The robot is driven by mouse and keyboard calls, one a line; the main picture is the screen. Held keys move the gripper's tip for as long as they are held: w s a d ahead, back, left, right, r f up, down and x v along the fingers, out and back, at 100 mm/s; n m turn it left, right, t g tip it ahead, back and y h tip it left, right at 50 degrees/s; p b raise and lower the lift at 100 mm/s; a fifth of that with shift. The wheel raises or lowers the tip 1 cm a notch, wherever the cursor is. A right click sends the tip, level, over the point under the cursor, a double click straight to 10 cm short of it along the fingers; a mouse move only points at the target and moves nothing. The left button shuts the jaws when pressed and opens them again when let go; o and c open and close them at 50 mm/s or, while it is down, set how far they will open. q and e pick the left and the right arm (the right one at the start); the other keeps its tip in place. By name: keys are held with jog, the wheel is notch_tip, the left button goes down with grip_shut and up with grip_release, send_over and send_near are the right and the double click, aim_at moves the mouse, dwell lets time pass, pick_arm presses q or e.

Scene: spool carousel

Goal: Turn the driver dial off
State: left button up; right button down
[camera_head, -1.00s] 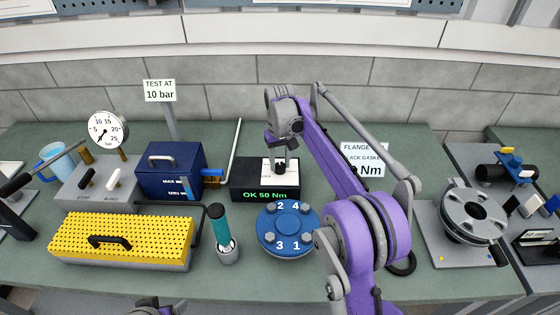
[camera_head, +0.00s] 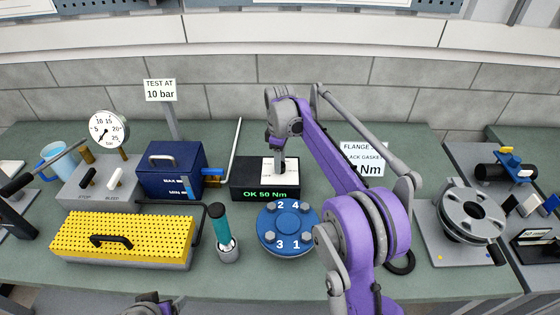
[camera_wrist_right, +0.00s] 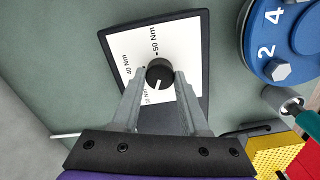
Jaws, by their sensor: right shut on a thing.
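The driver dial (camera_wrist_right: 159,73) is a round black knob with a white pointer mark, on a white plate (camera_wrist_right: 190,35) printed with Nm values. In the wrist view its pointer mark is on the lower side, turned away from the "50 Nm" label. My right gripper (camera_head: 279,160) is over the plate; in the wrist view its fingers (camera_wrist_right: 161,77) are shut on the dial, one on each side. In the head view the gripper hides the dial. The driver box (camera_head: 250,193) reads "OK 50 Nm" in green. My left gripper (camera_head: 150,305) is mostly cut off at the bottom edge.
A blue flange (camera_head: 288,231) with numbered bolts stands in front of the driver box. A teal-handled tool (camera_head: 221,231) stands upright to its left, near a yellow perforated cover (camera_head: 120,238). A blue box (camera_head: 170,170) and a gauge (camera_head: 108,130) stand further left.

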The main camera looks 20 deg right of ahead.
jog(key=n, duration=0.5)
jog(key=shift+n, duration=0.3)
pick_arm(q)
jog(key=shift+w+r, duration=0.1)
jog(key=shift+r, duration=0.05)
pick_arm(e)
jog(key=n, duration=0.5)
jog(key=shift+n, duration=0.3)
jog(key=shift+c, duration=2.1)
grip_release()
pick_arm(q)
jog(key=shift+w+r+p, duration=0.45)
jog(key=shift+r+p, duration=0.2)
jog(key=shift+r, duration=0.15)
pick_arm(e)
notch_tip(320, 180, up, 11)
jog(key=shift+f, duration=0.15)
